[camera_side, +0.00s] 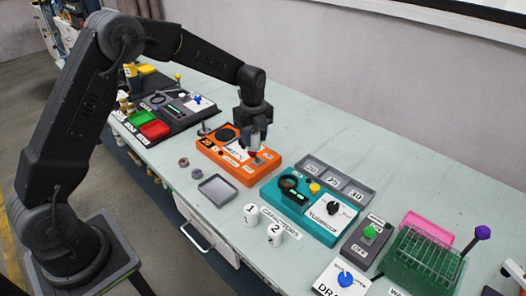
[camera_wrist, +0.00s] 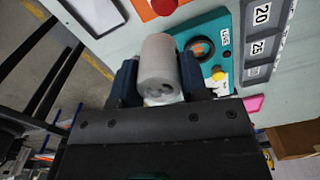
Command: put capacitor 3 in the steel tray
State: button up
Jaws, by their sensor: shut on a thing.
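My gripper (camera_wrist: 158,85) is shut on a pale grey cylinder, capacitor 3 (camera_wrist: 158,58), which sits between the two dark jaws in the wrist view. A dark printed mark shows on its near end, too unclear to read fully. In the side view my gripper (camera_side: 256,143) is above the orange unit, and the capacitor is hard to make out there. The steel tray (camera_side: 217,189) lies empty on the bench, in front of the orange unit. It also shows at the top left of the wrist view (camera_wrist: 95,12).
Capacitors 1 (camera_side: 250,214) and 2 (camera_side: 275,234) stand on the bench near the CAPACITORS label. The orange unit (camera_side: 228,167) is beneath my gripper. A teal unit (camera_side: 325,228) and a grey numbered tray (camera_side: 335,180) are to the right. Two small round parts (camera_side: 189,168) lie left of the steel tray.

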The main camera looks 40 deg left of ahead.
jog(key=s+a+f+n, duration=0.1)
jog(key=s+a+n, duration=0.1)
jog(key=s+a, duration=0.6)
jog(key=s+a+f+n, duration=0.2)
jog(key=s+a, duration=0.4)
jog(key=s, duration=0.4)
send_over(218, 191)
notch_tip(218, 191, down, 6)
jog(key=shift+f, duration=2.2)
jog(key=shift+d+f+n, duration=0.1)
jog(key=shift+n, duration=0.2)
jog(key=o, duration=0.9)
jog(key=shift+o, duration=0.2)
